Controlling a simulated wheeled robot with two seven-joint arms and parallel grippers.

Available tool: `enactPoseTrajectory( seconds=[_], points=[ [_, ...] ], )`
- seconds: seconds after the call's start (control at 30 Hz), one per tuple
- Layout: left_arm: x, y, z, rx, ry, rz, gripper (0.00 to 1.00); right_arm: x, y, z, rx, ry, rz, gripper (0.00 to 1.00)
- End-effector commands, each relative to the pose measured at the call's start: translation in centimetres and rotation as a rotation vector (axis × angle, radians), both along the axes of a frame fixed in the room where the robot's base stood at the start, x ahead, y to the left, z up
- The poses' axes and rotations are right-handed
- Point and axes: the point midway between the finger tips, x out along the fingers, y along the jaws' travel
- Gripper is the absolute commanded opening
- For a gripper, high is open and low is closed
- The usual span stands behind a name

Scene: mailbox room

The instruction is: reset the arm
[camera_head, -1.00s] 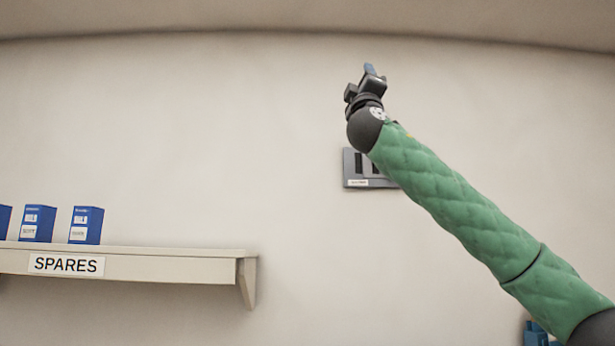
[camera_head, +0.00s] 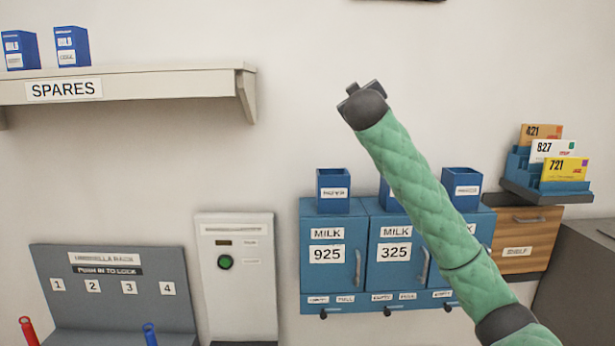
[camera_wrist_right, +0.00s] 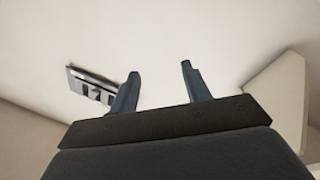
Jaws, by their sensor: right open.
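My right arm comes in from the lower right of the head view in a green padded sleeve. Its gripper (camera_head: 362,90) is raised in front of the bare wall, above the blue milk boxes; its fingers are mostly hidden behind the wrist there. In the right wrist view the two fingers of the right gripper (camera_wrist_right: 160,92) stand apart with nothing between them. A grey wall panel (camera_wrist_right: 92,86) shows left of the fingers in that view. My left gripper is not in view.
Blue milk cabinets (camera_head: 332,275) with open-topped blue boxes stand below the arm. A SPARES shelf (camera_head: 160,84) is at upper left. An umbrella rack (camera_head: 115,290), a white machine with a green button (camera_head: 238,290) and a card holder (camera_head: 520,178) stand around.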

Motion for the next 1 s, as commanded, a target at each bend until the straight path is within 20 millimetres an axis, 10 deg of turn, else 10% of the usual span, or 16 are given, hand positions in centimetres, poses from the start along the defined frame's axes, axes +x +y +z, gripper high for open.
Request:
enactPoseTrajectory(
  seconds=[0.53, 1.0],
  points=[
    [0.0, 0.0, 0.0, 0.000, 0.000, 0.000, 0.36, -0.2, -0.2, -26.5, 0.191, 0.351, 0.093, 0.47],
    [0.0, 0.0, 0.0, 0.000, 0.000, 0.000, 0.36, -5.7, -1.5, -48.0, 0.330, 0.606, 0.091, 0.47]
  ],
)
